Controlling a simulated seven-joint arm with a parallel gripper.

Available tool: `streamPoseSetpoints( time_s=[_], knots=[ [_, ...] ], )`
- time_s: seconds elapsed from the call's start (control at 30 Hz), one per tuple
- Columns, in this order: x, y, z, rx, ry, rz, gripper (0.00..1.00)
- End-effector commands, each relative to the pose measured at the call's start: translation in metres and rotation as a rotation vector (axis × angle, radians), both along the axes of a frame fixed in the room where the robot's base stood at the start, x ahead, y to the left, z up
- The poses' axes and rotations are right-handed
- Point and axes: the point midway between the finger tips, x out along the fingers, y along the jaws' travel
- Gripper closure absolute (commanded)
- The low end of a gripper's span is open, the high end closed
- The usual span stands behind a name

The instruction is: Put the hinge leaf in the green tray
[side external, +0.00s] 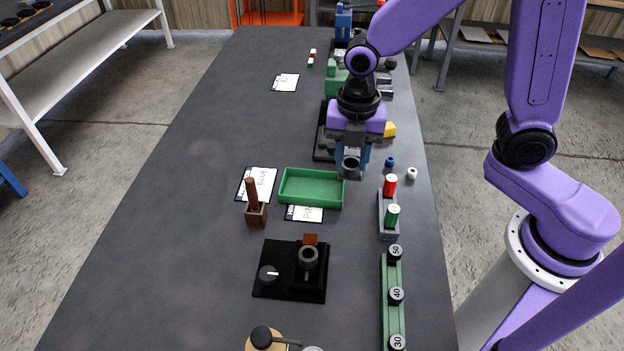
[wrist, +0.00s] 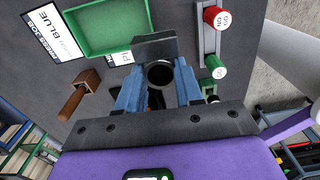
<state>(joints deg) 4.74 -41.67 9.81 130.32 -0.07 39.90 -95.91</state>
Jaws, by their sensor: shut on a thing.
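My gripper (side external: 352,172) has blue fingers and is shut on the hinge leaf, a dark grey flat plate with a round hollow barrel. In the wrist view the hinge leaf (wrist: 154,47) sits between the fingertips (wrist: 160,80), plate outward and barrel opening toward the camera. In the side view the hinge leaf (side external: 350,163) shows as a grey ring at the fingertips. The green tray (side external: 312,188) is empty and lies on the table, just left of and nearer than my gripper. It also shows at the top of the wrist view (wrist: 104,27).
A brown block with an upright handle (side external: 256,213) stands left of the tray. A rack with red and green cylinders (side external: 388,213) stands to the right. A black fixture (side external: 291,272) is nearer the camera. Labelled cards (side external: 262,181) lie beside the tray. The table's left side is clear.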

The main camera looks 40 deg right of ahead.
Motion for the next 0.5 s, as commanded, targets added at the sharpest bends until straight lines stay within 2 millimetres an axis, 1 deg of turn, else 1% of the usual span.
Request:
streamPoseSetpoints(
  time_s=[0.03, 0.2, 0.5],
  knots=[
    [0.008, 0.003, -0.005, -0.001, 0.001, -0.002, 1.0],
    [0.034, 0.014, -0.018, -0.001, 0.001, -0.001, 1.0],
    [0.062, 0.026, -0.057, -0.001, 0.001, -0.001, 1.0]
  ],
)
